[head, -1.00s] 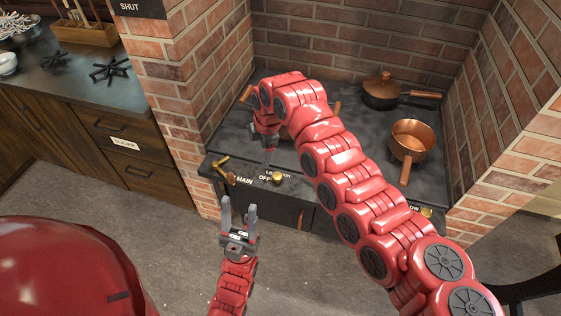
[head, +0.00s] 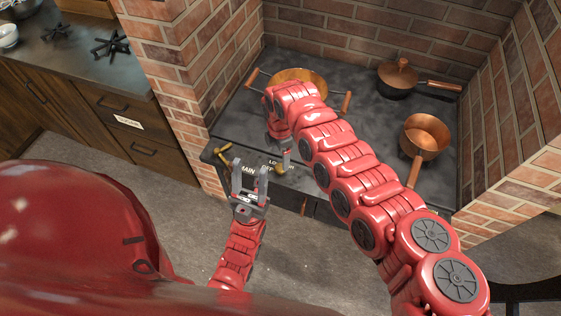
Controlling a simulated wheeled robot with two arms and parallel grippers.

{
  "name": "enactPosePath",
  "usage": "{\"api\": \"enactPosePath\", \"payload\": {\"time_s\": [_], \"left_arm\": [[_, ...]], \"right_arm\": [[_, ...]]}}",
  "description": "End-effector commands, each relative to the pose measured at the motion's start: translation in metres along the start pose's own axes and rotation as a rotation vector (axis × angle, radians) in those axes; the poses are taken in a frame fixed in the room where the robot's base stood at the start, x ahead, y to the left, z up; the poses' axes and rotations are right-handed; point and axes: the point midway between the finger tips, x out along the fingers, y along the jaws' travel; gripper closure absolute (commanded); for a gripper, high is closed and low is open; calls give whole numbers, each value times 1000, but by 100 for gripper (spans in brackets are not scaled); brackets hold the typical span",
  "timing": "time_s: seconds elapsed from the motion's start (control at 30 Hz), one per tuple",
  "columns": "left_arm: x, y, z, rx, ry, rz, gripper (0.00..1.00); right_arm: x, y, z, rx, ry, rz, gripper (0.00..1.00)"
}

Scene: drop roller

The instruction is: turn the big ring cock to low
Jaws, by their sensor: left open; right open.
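The front edge of the hob carries a brass main lever (head: 224,151) at its left end, with white lettering (head: 247,171) beside it. The cock by the lettering to the right of it is mostly hidden by my grippers, and I cannot tell its setting. My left gripper (head: 252,176) is open and empty, pointing up at the hob's front edge over the lettering. My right gripper (head: 285,158) reaches down at the front of the hob just to the right of it. It is open, and its fingertips are small and partly hidden. I cannot tell whether either touches the cock.
A wide copper pan (head: 300,77) with side handles stands behind my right wrist. A lidded pot (head: 398,80) and a copper saucepan (head: 425,136) stand on the right of the hob (head: 360,115). Brick walls (head: 185,90) close in the hob's sides and back.

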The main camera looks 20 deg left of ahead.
Motion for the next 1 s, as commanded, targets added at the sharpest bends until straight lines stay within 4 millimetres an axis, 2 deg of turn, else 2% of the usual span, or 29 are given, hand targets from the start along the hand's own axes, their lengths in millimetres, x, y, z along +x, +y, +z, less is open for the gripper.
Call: {"api": "enactPosePath", "payload": {"time_s": [0.1, 0.3, 0.5, 0.77, 1.0], "left_arm": [[-2, 0, 0, 0, 0, 0, 50], [-9, 0, 2, 0, 0, 0, 50], [-10, 0, 2, 0, 0, 0, 50], [-10, 0, 2, 0, 0, 0, 50], [-10, 0, 2, 0, 0, 0, 50]], "right_arm": [[24, 0, -2, -2, -1, -2, 24], [49, 1, -1, 0, -1, 0, 24], [57, 1, 0, 0, 0, 2, 24], [57, 1, 0, 1, 0, 2, 24], [57, 1, 0, 1, 0, 2, 67]]}}
